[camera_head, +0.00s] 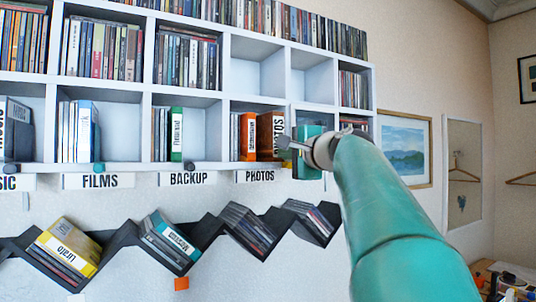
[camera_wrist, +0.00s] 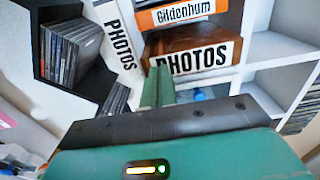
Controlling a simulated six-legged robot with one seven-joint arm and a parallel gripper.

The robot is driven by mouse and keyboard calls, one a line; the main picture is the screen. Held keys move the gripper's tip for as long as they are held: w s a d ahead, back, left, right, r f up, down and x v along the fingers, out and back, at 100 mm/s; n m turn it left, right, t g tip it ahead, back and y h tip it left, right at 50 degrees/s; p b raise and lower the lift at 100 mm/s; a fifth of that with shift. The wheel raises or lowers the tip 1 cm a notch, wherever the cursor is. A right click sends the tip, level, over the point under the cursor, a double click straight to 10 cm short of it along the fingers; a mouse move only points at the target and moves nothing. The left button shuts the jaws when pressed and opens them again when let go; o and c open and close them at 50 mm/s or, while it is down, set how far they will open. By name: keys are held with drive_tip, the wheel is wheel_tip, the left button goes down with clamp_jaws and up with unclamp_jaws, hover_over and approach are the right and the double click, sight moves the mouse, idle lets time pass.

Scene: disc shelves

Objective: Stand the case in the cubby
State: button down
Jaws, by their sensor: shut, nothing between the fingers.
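An orange case with a white spine label stands upright in the cubby above the PHOTOS strip (camera_head: 248,136). In the wrist view its label reads Gildenhum (camera_wrist: 185,12). Beside it on the right is an orange-brown box marked PHOTOS (camera_head: 270,135), which also shows in the wrist view (camera_wrist: 195,57). I cannot tell whether the two touch. My gripper (camera_head: 287,143) is in front of the shelf, beside the PHOTOS box. In the wrist view its green fingers (camera_wrist: 158,88) are together with nothing between them, close below the PHOTOS box.
The white shelf (camera_head: 190,98) has filled cubbies to the left and empty ones above (camera_head: 255,75). A black zigzag rack (camera_head: 115,240) with tilted cases hangs below. Label strips such as PHOTOS (camera_head: 262,176) line the shelf edge. A framed picture (camera_head: 405,148) hangs at right.

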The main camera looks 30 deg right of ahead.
sight(275, 153)
drive_tip(key=shift+w, duration=0.1)
drive_tip(key=shift+w+d, duration=0.1)
drive_tip(key=shift+w, duration=2.45)
drive_tip(key=shift+s, duration=0.15)
